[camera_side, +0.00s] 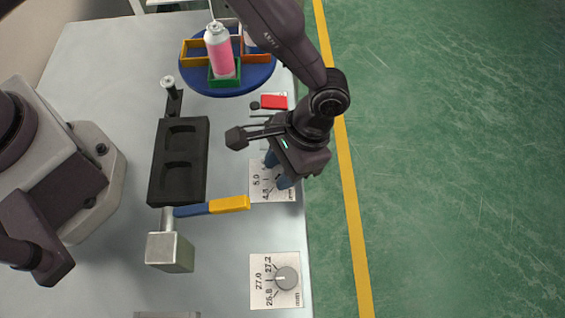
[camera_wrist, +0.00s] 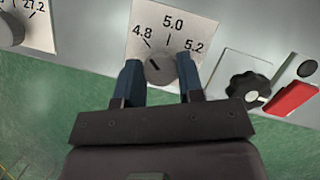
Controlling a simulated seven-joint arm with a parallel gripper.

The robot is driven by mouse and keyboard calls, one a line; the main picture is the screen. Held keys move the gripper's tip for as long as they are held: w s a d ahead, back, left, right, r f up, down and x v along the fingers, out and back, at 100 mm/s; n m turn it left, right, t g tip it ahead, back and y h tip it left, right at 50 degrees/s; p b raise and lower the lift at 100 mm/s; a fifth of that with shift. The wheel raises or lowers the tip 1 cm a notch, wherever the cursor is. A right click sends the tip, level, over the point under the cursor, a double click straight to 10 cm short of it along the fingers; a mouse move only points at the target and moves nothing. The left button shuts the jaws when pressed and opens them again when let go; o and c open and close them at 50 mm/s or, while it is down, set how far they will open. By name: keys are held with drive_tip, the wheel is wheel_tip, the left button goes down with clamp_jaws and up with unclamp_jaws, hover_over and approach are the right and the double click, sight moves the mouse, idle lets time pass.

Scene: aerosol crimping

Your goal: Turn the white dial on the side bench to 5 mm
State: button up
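The white dial plate (camera_wrist: 190,18) marked 4.8, 5.0 and 5.2 is in the wrist view; it also shows in the side view (camera_side: 290,193) on the bench's right edge. Its grey knob (camera_wrist: 160,69) has a dark pointer line leaning up-left, towards 4.8. My gripper (camera_wrist: 160,75) has one blue finger on each side of the knob, very close to it. I cannot tell whether the fingers press on it.
A second dial (camera_side: 287,278), marked 26.8 to 27.2, is nearer the front. A black knob (camera_wrist: 248,88) and red part (camera_wrist: 291,100) sit beside the plate. A yellow-blue handle (camera_side: 228,204), black tray (camera_side: 180,185) and blue turntable with pink can (camera_side: 220,56) stand around.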

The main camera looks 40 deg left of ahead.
drive_tip(key=shift+c, duration=0.8)
drive_tip(key=shift+m, duration=0.3)
drive_tip(key=m+y, duration=0.1)
drive_tip(key=m, duration=0.2)
drive_tip(key=shift+m+t, duration=0.3)
drive_tip(key=shift+t, duration=0.1)
drive_tip(key=m+t, duration=0.1)
drive_tip(key=m, duration=0.1)
drive_tip(key=m+y, duration=0.1)
drive_tip(key=m, duration=0.2)
drive_tip(key=shift+s+d+t+y, duration=0.1)
drive_tip(key=shift+t+y, duration=0.2)
drive_tip(key=shift+t, duration=0.1)
drive_tip(key=shift+m, duration=0.4)
drive_tip(key=o, duration=0.9)
drive_tip(key=shift+o, duration=0.2)
